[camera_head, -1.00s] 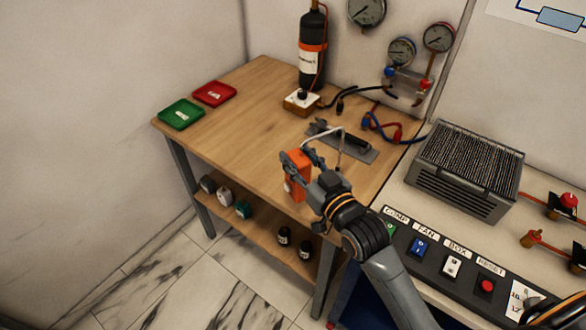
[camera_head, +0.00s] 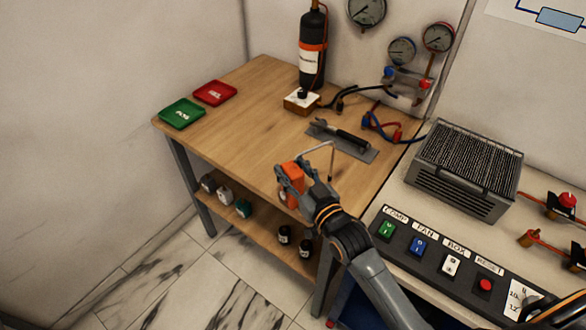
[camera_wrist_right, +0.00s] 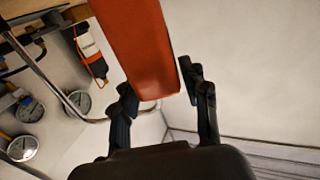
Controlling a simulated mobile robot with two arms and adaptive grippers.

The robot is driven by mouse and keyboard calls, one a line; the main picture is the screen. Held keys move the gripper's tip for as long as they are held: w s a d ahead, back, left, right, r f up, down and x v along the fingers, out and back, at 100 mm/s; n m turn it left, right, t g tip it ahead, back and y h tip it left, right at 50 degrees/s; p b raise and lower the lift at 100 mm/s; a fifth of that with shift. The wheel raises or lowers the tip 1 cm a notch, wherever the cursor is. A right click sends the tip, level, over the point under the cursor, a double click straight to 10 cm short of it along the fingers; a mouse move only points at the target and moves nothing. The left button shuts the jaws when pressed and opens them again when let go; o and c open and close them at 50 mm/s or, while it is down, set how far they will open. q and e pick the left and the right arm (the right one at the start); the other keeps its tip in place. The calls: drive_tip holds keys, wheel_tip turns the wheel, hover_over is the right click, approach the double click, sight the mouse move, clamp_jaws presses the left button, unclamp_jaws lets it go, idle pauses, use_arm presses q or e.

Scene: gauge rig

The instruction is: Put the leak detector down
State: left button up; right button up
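The leak detector, an orange box (camera_head: 294,171) with a thin bent metal probe, is in my right gripper (camera_head: 292,178) near the front edge of the wooden bench (camera_head: 215,130). The fingers are on either side of the box. The right wrist view shows the orange box (camera_wrist_right: 142,45) large between the two dark fingers (camera_wrist_right: 163,95). Its underside and any contact with the bench are hidden. A grey mat (camera_head: 362,155) with a black-handled tool (camera_head: 345,134) on it lies behind the gripper.
Green (camera_head: 181,113) and red (camera_head: 214,93) trays sit at the bench's far left. A black cylinder (camera_head: 312,55) stands at the back by hoses and gauges. A grey finned unit (camera_head: 465,175) and switch panel (camera_head: 440,255) are at right. The left-middle bench top is clear.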

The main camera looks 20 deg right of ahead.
drive_tip(key=shift+o, duration=0.8)
drive_tip(key=shift+r, duration=0.15)
drive_tip(key=b+v, duration=0.2)
drive_tip(key=v, duration=1)
drive_tip(key=shift+d, duration=0.1)
